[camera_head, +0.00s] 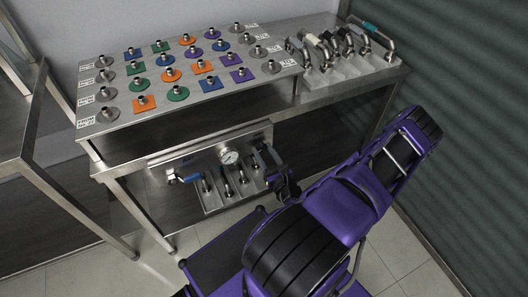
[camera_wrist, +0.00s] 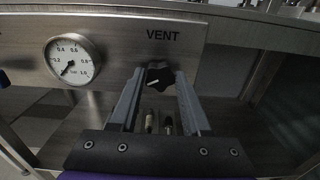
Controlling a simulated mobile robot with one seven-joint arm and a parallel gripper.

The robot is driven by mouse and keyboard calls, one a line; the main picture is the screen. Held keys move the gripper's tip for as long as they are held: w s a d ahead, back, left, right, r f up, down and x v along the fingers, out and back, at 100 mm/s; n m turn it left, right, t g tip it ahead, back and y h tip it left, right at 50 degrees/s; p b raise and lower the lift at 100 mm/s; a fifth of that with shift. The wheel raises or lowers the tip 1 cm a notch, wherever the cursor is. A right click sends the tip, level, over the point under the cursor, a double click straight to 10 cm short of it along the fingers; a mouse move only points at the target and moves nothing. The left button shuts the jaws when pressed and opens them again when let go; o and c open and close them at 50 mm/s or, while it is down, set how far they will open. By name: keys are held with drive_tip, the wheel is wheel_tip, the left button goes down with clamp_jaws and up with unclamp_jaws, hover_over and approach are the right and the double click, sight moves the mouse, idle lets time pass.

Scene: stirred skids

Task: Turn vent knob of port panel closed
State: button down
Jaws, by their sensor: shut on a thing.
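The port panel (camera_wrist: 120,40) is a steel plate under the bench, also seen in the head view (camera_head: 205,155). The black vent knob (camera_wrist: 158,76) sits below the printed word VENT and carries a white pointer mark, which slants up to the right. My gripper (camera_wrist: 158,88) reaches up to the knob with one finger on each side and is shut on it. In the head view my gripper (camera_head: 272,160) is at the panel's right end, where my wrist and fingers hide the knob.
A round pressure gauge (camera_wrist: 72,60) is left of the knob. A blue-handled valve (camera_head: 184,179) is at the panel's left, with several metal fittings (camera_head: 228,186) below. The bench top (camera_head: 150,60) above holds several coloured ports. Floor is free at front left.

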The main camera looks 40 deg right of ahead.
drive_tip(key=shift+m, duration=0.3)
drive_tip(key=m+p, duration=0.2)
drive_tip(key=m, duration=0.2)
drive_tip(key=shift+m, duration=0.3)
drive_tip(key=m+p, duration=0.1)
drive_tip(key=m, duration=0.5)
drive_tip(key=shift+m, duration=0.3)
drive_tip(key=m, duration=0.6)
drive_tip(key=shift+f+p, duration=0.1)
drive_tip(key=shift+p, duration=0.2)
drive_tip(key=m, duration=0.6)
drive_tip(key=shift+c, duration=1.8)
unclamp_jaws()
